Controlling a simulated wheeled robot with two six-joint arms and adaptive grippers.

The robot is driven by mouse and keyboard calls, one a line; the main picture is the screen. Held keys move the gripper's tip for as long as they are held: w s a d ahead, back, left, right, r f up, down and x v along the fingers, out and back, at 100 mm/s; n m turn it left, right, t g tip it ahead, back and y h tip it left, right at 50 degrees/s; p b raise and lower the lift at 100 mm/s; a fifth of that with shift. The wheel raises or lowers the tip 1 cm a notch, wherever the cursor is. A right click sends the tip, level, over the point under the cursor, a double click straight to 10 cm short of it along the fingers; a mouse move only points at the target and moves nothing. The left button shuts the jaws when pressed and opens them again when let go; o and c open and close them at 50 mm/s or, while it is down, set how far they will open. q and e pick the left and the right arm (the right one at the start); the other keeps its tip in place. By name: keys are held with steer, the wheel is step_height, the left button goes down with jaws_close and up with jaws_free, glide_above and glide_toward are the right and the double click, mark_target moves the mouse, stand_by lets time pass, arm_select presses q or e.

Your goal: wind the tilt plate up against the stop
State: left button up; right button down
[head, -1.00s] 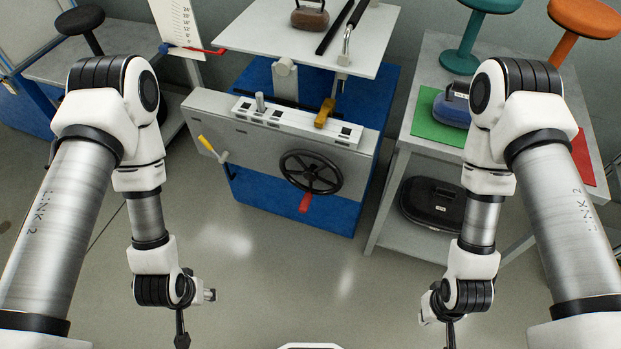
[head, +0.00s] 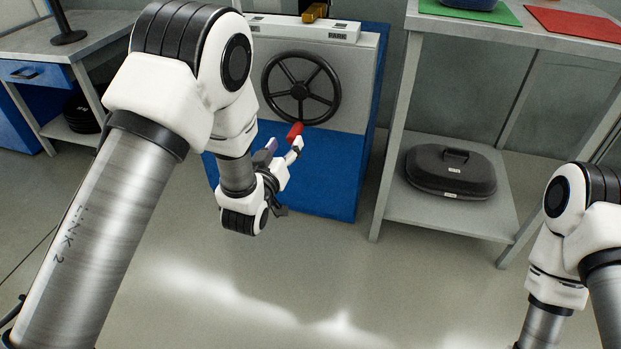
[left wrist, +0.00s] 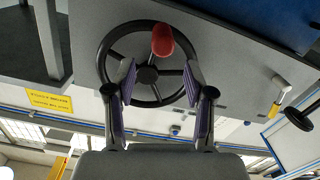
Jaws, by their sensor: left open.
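The black spoked handwheel (head: 301,88) is on the front of the grey machine housing (head: 352,82). Its red handle (head: 294,131) is at the bottom of the rim. My left gripper (head: 284,146) is open just below and in front of the handle. In the left wrist view, the red handle (left wrist: 162,40) lies beyond the open fingertips (left wrist: 160,77), between their lines, and the handwheel (left wrist: 147,75) is behind them. I see no contact with the handle. The tilt plate is not in the head view. My right gripper is out of view.
A side table stands right, with green (head: 470,11) and red mats (head: 575,23) on top and a black case (head: 451,172) on its lower shelf. A grey bench (head: 68,45) is at left. A yellow-handled crank (left wrist: 276,102) shows in the left wrist view. The front floor is clear.

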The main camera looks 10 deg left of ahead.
mark_target(296, 132)
arm_select(q)
steer(key=shift+w+d+f+b, duration=0.1)
steer(key=shift+w+f+b, duration=0.2)
steer(key=shift+f+b, duration=0.25)
steer(key=shift+w+f+b, duration=0.3)
steer(key=shift+f+b, duration=0.15)
steer(key=shift+b, duration=0.05)
steer(key=w+b, duration=0.2)
steer(key=w, duration=0.4)
steer(key=shift+w+b, duration=0.35)
steer(key=shift+b, duration=0.05)
steer(key=shift+w+r, duration=0.1)
steer(key=shift+w, duration=0.2)
jaws_close()
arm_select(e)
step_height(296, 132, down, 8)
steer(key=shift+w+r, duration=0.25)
